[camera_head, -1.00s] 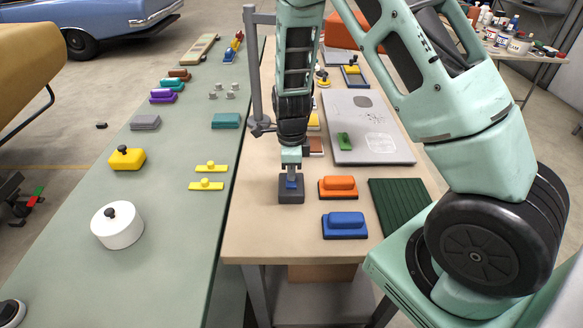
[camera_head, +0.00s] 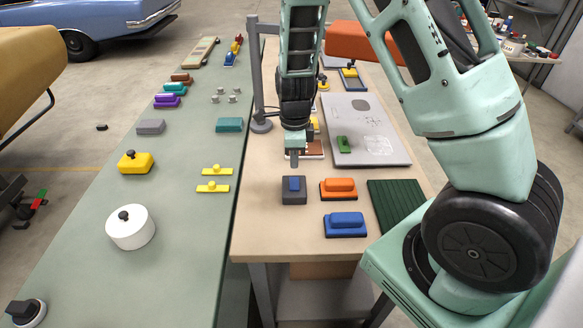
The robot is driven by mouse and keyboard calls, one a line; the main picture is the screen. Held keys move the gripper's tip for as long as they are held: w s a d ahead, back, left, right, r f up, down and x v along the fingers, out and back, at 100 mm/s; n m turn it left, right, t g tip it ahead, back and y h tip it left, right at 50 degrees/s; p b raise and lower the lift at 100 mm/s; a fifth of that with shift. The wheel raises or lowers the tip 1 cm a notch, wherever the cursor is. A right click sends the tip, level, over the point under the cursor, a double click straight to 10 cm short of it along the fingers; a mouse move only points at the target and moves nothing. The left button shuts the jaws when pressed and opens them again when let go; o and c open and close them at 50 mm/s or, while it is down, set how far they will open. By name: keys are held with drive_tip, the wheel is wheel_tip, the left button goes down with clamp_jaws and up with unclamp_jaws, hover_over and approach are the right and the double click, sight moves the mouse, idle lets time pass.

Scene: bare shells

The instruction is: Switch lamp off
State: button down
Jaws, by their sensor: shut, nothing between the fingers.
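A dark grey switch box (camera_head: 293,197) with a blue rocker (camera_head: 294,184) sits on the near part of the wooden table. My gripper (camera_head: 295,160) is shut and empty, above the table on the far side of the box and apart from it. A grey lamp post (camera_head: 256,75) stands on a round base (camera_head: 261,125) at the table's left edge. An orange shade (camera_head: 366,43) shows behind my arm; its link to the post is hidden. I cannot tell whether the lamp is lit.
Right of the box lie an orange block (camera_head: 338,187), a blue block (camera_head: 345,222) and a dark green ribbed panel (camera_head: 396,205). A grey plate (camera_head: 362,140) lies behind them. The green table (camera_head: 180,250) at left holds several coloured blocks and a white round pot (camera_head: 130,230).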

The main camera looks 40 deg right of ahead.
wheel_tip(320, 180, up, 7)
drive_tip(key=shift+s+a, duration=0.15)
drive_tip(key=shift+s, duration=0.3)
idle(0.3)
drive_tip(key=s+a+r+n+y, duration=0.1)
drive_tip(key=s+a+r+n, duration=0.1)
drive_tip(key=s+a+n, duration=0.35)
drive_tip(key=s+a+r+n, duration=0.2)
drive_tip(key=s+a+n, duration=0.1)
drive_tip(key=a+n, duration=0.5)
drive_tip(key=s+a+r+n, duration=0.1)
drive_tip(key=s+a+n, duration=0.2)
drive_tip(key=s+n, duration=0.4)
drive_tip(key=s+a+r+n+b, duration=0.1)
drive_tip(key=s+a+n, duration=0.3)
drive_tip(key=s+n, duration=0.4)
drive_tip(key=r+n, duration=0.1)
drive_tip(key=n, duration=0.3)
drive_tip(key=shift+w, duration=0.1)
